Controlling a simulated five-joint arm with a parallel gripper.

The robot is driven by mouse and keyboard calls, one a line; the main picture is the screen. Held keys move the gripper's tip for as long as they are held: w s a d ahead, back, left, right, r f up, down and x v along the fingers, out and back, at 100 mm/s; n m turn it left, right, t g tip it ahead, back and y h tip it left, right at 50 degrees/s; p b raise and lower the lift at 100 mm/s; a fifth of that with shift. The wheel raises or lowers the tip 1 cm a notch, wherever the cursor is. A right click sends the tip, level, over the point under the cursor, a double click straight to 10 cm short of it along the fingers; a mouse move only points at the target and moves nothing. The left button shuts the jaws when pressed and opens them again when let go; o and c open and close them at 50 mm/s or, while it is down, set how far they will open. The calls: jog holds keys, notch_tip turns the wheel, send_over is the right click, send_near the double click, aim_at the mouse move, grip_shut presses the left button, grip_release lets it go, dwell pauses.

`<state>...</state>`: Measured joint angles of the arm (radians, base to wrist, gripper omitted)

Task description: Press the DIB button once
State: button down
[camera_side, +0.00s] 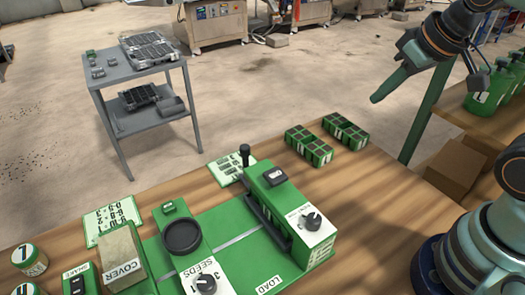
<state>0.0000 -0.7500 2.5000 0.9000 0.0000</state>
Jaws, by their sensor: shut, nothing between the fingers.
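My gripper (377,98) is at the upper right of the side view, shut and empty. Its green fingers point down and left, high above the bench and well apart from the machine. The green tray seeder (237,225) stands on the wooden bench. A black rocker-like button (275,176) sits on top of its tall green housing, to the lower left of my gripper. No DIB lettering is legible on any control, so I cannot tell for certain which one is the DIB button.
The housing has a black dial (312,221) and a black-knobbed lever (244,152). A SEEDS dial (205,285), round black cup (182,236), COVER block (121,258) and SHAKE box (77,284) stand left. Green cell trays (309,146) lie behind. Bench right of the housing is clear.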

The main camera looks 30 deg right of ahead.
dwell(0.4)
jog(key=m+y, duration=0.2)
jog(key=y, duration=0.2)
send_over(266, 173)
jog(key=s+d, duration=0.1)
jog(key=s, duration=0.1)
jog(key=shift+d+f+t, duration=0.2)
jog(key=shift+f+t, duration=0.2)
jog(key=shift+f, duration=0.3)
jog(key=shift+f, duration=0.1)
jog(key=shift+f, duration=4.3)
jog(key=shift+f, duration=0.15)
jog(key=shift+s+f, duration=0.1)
jog(key=shift+f, duration=0.2)
